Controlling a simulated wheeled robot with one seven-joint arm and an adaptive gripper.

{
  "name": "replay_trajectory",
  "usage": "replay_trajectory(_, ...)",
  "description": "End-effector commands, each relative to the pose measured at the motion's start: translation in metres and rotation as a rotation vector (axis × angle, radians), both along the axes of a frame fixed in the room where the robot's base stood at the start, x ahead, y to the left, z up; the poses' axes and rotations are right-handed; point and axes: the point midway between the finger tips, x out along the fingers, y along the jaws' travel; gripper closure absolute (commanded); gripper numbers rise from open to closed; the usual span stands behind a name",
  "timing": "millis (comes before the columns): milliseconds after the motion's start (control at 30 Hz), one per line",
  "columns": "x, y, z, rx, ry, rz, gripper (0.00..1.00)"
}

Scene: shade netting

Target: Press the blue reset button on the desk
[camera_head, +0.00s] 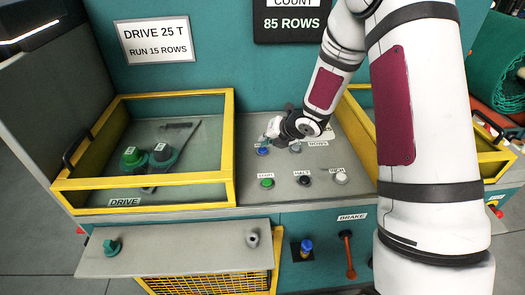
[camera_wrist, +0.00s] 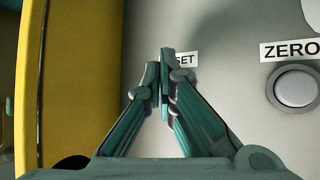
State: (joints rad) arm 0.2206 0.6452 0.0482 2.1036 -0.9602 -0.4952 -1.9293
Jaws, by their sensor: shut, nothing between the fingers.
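The blue reset button (camera_head: 262,151) sits at the upper left of the grey desk panel (camera_head: 334,158), next to the yellow frame. My gripper (camera_head: 268,140) is right at it, just above and slightly to its right in the head view; I cannot tell if they touch. In the wrist view my gripper (camera_wrist: 163,60) is shut, its fingertips together in front of a label ending in "SET" (camera_wrist: 185,60). The blue button does not show in that view, where the fingers and gripper body cover much of the panel.
A grey ZERO button (camera_wrist: 296,88) is right of my fingers. Green (camera_head: 267,183), black (camera_head: 304,180) and white (camera_head: 340,178) buttons line the panel's front. A yellow-framed DRIVE bay (camera_head: 235,150) borders it on the left. A blue knob (camera_head: 306,246) is on the lower front.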

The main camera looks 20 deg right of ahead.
Motion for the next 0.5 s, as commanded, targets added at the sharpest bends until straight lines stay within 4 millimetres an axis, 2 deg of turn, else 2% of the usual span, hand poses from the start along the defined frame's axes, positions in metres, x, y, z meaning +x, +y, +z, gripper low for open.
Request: replay_trajectory(500,0.0002,0.0003,-0.0044,0.001,0.000,0.001,1.00)
